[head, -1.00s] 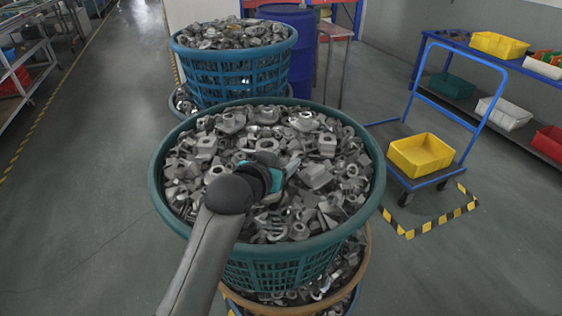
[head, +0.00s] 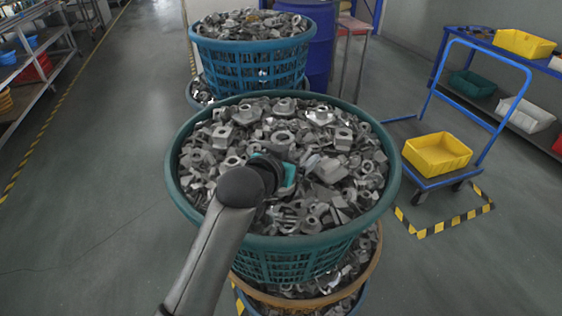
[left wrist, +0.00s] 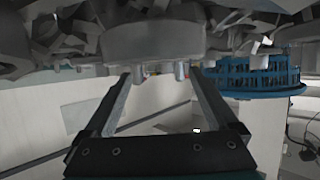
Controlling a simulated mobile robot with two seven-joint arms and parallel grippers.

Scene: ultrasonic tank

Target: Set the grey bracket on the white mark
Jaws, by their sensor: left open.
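Many grey metal parts fill the teal basket (head: 178,190) in the head view; I cannot tell which one is the grey bracket. My left gripper (head: 297,170) is over this heap, near its middle. In the left wrist view, its two fingers (left wrist: 157,78) are spread apart. A rounded grey part (left wrist: 153,42) with short pegs is just beyond the fingertips; I cannot tell whether they touch it. No white mark shows in either view. My right gripper is not in view.
A blue basket (head: 250,68) of similar parts stands behind, beside a blue drum (head: 321,45). A blue trolley with a yellow bin (head: 437,154) stands at the right. Shelving (head: 30,65) is at the far left. The floor (head: 100,200) left of the baskets is clear.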

